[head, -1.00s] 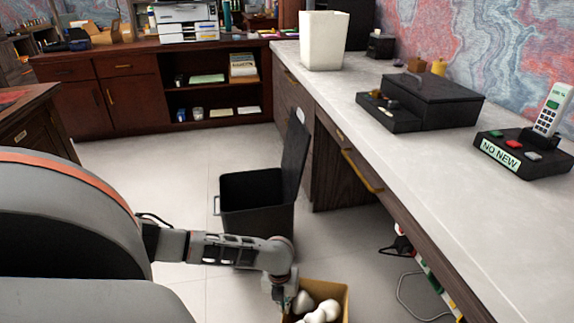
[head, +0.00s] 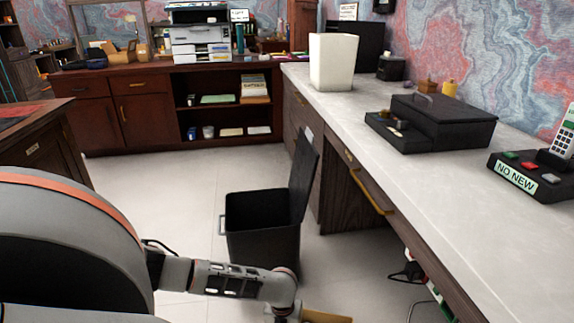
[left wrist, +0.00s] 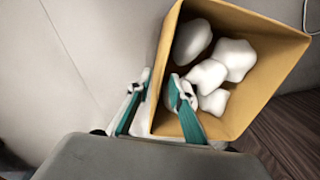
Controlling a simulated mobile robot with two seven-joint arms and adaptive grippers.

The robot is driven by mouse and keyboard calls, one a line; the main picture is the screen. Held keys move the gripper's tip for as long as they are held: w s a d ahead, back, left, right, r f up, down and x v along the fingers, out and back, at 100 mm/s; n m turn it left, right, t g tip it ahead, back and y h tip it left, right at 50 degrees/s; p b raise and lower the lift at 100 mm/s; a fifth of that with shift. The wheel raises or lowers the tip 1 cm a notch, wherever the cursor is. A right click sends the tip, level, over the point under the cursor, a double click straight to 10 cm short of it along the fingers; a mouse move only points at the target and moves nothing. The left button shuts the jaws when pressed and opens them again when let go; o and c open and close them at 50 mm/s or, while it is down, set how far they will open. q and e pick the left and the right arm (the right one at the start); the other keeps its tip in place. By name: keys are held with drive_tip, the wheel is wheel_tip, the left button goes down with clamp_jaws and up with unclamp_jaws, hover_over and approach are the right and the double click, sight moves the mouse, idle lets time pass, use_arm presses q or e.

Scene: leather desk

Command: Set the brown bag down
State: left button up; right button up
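The brown bag (left wrist: 262,25) is an open-topped, tan, box-like container with several white rounded lumps (left wrist: 212,75) inside, seen from above in the left wrist view. In the head view only a strip of its rim (head: 328,316) shows at the bottom edge. My left gripper (left wrist: 160,77) is at the bag's left rim, one teal finger outside the wall and the other inside. The bag's base is hidden. My right gripper is out of view.
A black bin (head: 262,225) with its lid raised stands on the pale tiled floor, just beyond my left forearm. The long desk (head: 440,190) runs along the right, with cables (head: 408,272) beneath it. Open floor (head: 170,195) lies to the left of the bin.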

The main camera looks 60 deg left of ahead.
use_arm(q)
drive_tip(key=shift+w+r, duration=0.1)
drive_tip(key=shift+r, duration=0.1)
drive_tip(key=r+p, duration=0.1)
drive_tip(key=r, duration=0.2)
drive_tip(key=r+p, duration=0.2)
drive_tip(key=r, duration=0.1)
drive_tip(key=shift+w+a+r, duration=0.15)
drive_tip(key=shift+w+r, duration=0.05)
drive_tip(key=r+p, duration=0.1)
drive_tip(key=r, duration=0.1)
drive_tip(key=s+r+p, duration=0.1)
drive_tip(key=r, duration=0.2)
drive_tip(key=shift+s+a+r, duration=0.1)
drive_tip(key=shift+r, duration=0.1)
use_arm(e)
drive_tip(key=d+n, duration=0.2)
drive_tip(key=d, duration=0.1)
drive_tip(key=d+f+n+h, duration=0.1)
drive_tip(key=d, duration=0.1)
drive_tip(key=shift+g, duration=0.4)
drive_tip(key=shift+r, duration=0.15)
